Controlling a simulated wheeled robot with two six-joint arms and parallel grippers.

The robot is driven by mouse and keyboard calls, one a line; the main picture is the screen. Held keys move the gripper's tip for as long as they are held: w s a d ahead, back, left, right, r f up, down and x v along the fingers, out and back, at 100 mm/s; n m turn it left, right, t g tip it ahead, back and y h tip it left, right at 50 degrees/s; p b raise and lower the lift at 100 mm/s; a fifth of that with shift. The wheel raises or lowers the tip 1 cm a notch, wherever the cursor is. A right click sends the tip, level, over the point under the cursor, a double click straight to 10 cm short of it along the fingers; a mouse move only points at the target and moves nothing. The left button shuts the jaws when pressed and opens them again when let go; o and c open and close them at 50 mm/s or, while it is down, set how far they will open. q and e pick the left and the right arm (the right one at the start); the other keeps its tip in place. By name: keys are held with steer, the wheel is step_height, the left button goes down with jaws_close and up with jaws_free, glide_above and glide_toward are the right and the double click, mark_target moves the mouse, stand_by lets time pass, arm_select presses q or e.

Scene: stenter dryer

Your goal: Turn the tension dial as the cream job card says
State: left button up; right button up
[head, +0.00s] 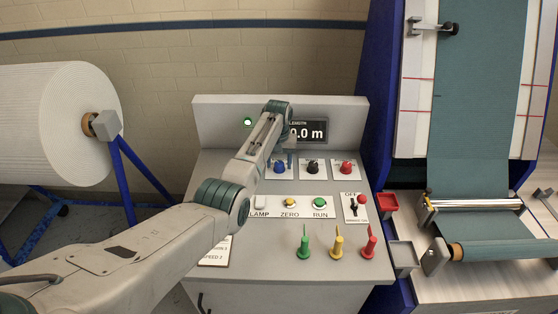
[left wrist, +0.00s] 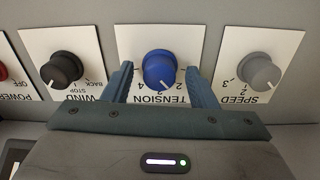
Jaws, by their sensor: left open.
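The tension dial (head: 279,168) is a blue knob on a white plate on the console, left of a black and a red knob. In the left wrist view the blue dial (left wrist: 160,68) sits between my left gripper's two fingers (left wrist: 161,84), which stand open with a gap on each side. In the head view the left gripper (head: 280,159) is largely hidden by its arm. A pale mark shows on the dial; its exact setting is hard to read. My right gripper is not in view.
The black wind knob (left wrist: 62,68) and grey speed knob (left wrist: 259,72) flank the dial. Lamp, zero and run buttons (head: 320,203) are nearer. Green, yellow and red levers (head: 337,245) stand at the front. A fabric roll (head: 55,125) is left, blue machine frame right.

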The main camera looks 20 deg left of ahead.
arm_select(q)
steer(key=shift+f, duration=0.1)
steer(key=shift+c, duration=0.4)
steer(key=c, duration=0.9)
steer(key=shift+m, duration=0.3)
steer(key=m+p, duration=0.1)
steer(key=m, duration=0.1)
steer(key=shift+m+p, duration=0.3)
steer(key=shift+m, duration=0.1)
steer(key=shift+w+m+p, duration=0.1)
steer(key=shift+m+p, duration=0.45)
steer(key=shift+m, duration=1.65)
steer(key=o, duration=1)
